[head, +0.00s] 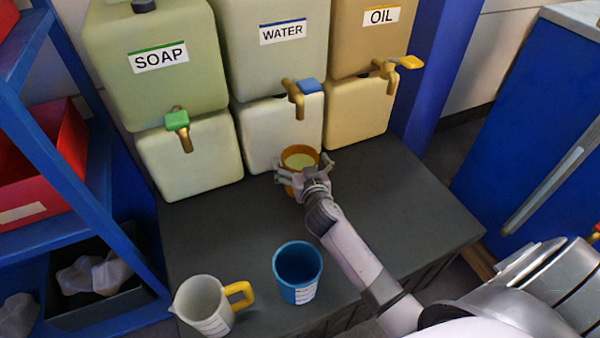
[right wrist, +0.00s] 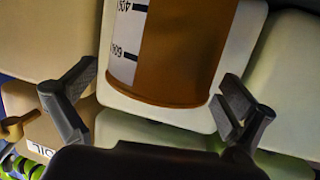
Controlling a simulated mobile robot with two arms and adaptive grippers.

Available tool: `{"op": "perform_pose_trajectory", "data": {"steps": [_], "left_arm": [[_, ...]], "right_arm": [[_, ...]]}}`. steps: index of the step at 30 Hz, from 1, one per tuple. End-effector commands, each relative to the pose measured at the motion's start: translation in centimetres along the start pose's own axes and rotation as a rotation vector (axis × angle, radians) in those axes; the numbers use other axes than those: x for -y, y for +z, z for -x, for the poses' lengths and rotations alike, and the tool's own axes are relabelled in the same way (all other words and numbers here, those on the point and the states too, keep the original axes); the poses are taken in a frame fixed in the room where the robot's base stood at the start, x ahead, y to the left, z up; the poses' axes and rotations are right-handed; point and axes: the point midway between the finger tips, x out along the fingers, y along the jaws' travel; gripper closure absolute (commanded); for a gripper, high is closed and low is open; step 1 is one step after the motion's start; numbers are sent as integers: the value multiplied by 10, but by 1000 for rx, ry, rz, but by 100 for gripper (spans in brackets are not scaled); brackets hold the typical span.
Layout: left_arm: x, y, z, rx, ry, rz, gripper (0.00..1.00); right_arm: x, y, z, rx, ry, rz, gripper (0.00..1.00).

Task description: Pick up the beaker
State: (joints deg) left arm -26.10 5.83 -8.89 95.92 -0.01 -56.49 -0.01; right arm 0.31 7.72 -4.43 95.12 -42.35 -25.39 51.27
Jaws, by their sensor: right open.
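An orange-brown beaker (head: 301,157) with pale contents or a pale inside stands upright on the dark bench, below the water tap. In the right wrist view the beaker (right wrist: 183,55) shows its brown wall and a white scale strip. My right gripper (head: 303,165) is open, with one finger on each side of the beaker. In the right wrist view the gripper (right wrist: 160,80) shows gaps between both fingers and the wall. A blue beaker (head: 298,270) with a white scale label stands nearer the front. My left gripper is not in view.
A jug (head: 206,307) with a yellow handle stands at the front left. Soap (head: 165,70), water (head: 280,55) and oil (head: 370,35) tanks with taps line the back. A blue shelf (head: 45,140) stands left. The bench's right part (head: 430,215) is clear.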

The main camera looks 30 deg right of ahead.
Motion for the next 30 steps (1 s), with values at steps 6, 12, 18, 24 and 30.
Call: {"op": "perform_pose_trajectory", "data": {"steps": [6,12,18,24,30], "left_arm": [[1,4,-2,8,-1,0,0],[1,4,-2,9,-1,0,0],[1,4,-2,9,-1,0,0],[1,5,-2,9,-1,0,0],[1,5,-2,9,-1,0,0]], "right_arm": [[0,0,0,0,0,0,8],[0,0,1,0,0,0,21],[0,0,1,0,0,0,35],[0,0,1,0,0,0,48],[0,0,1,0,0,0,61]]}}
